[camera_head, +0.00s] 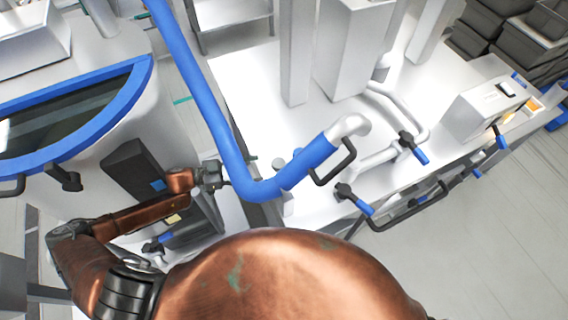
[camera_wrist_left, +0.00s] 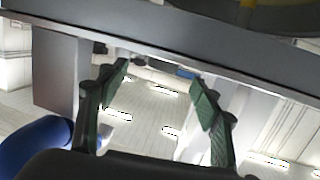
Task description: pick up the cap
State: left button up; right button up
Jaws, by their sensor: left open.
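My left gripper (camera_head: 220,178) is at the end of the copper-coloured arm on the left, close to the left side of the bent blue pipe. It is open. In the left wrist view its two green-padded fingers (camera_wrist_left: 161,80) stand apart with nothing between them. I cannot identify the cap with certainty in either view. My right gripper is not in view.
The blue pipe (camera_head: 209,100) crosses beside the gripper and bends right. A dark upright box (camera_head: 130,168) stands to the gripper's left. A white platform (camera_head: 247,88) carries white columns, pipes and black-handled valves. A grey beam (camera_wrist_left: 190,52) crosses above the fingers in the wrist view.

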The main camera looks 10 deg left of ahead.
aim_at(274, 163)
pick_arm(q)
jog(key=p+x, duration=0.1)
jog(key=x, duration=0.1)
jog(key=p+x, duration=0.1)
jog(key=x, duration=0.1)
jog(key=r+p+x, duration=0.1)
jog(key=x, duration=0.2)
jog(key=shift+w+f, duration=0.1)
jog(key=shift+w, duration=0.3)
jog(key=shift+w+d+f, duration=0.1)
jog(key=shift+d+f, duration=0.05)
jog(key=shift+d, duration=0.1)
jog(key=shift+a, duration=0.1)
jog(key=shift+c, duration=0.2)
jog(key=shift+c, duration=0.9)
jog(key=c, duration=0.8)
